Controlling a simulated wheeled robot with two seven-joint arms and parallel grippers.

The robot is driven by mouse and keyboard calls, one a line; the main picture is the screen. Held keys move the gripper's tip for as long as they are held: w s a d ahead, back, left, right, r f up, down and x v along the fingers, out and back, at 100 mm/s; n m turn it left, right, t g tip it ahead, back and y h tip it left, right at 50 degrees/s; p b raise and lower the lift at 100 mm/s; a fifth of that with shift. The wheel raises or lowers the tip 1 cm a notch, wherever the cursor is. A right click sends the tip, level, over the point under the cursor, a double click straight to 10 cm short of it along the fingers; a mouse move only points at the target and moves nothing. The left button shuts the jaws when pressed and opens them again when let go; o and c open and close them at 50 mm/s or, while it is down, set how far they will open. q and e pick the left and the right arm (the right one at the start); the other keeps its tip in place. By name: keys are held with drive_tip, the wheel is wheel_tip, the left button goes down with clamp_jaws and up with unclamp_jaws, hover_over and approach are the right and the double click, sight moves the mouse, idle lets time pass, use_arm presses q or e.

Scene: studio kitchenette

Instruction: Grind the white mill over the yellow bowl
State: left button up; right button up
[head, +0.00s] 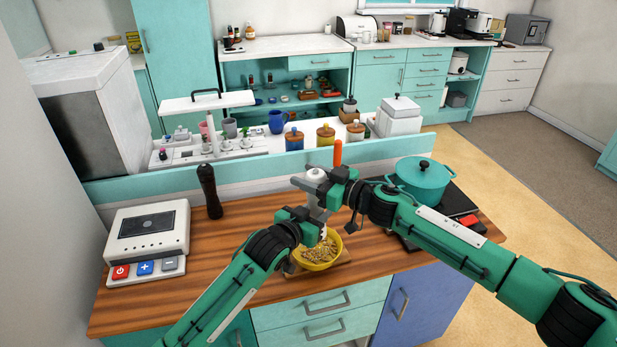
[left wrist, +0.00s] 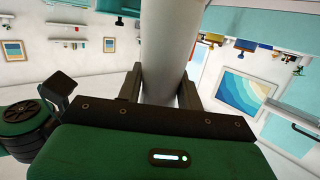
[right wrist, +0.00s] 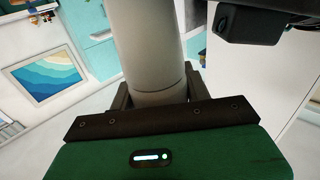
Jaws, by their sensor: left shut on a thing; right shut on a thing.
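The white mill (head: 316,175) is held over the yellow bowl (head: 318,266), with its white top showing and much of its body hidden by my grippers. My left gripper (head: 313,214) is shut on the lower part of the mill. My right gripper (head: 330,188) is shut on it higher up. The mill's pale body fills the gap between the fingers in the left wrist view (left wrist: 165,50) and the right wrist view (right wrist: 147,45). A seam crosses it in the right wrist view.
A dark mill (head: 209,192) stands at the left by a device with red, blue and grey buttons (head: 148,238). A teal pot (head: 423,180) sits right, close to my right arm. An orange upright thing (head: 338,153) shows behind my right gripper. The counter's left middle is clear.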

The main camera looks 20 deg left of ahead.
drive_tip(key=shift+w+m+t+h, duration=0.15)
drive_tip(key=shift+m+t+h, duration=0.5)
drive_tip(key=shift+m+t, duration=0.65)
drive_tip(key=shift+w+m+t+h, duration=0.1)
drive_tip(key=shift+m+t+h, duration=0.65)
drive_tip(key=shift+t, duration=0.95)
drive_tip(key=shift+d, duration=0.1)
drive_tip(key=o, duration=1)
drive_tip(key=v, duration=1.2)
drive_tip(key=shift+f, duration=0.1)
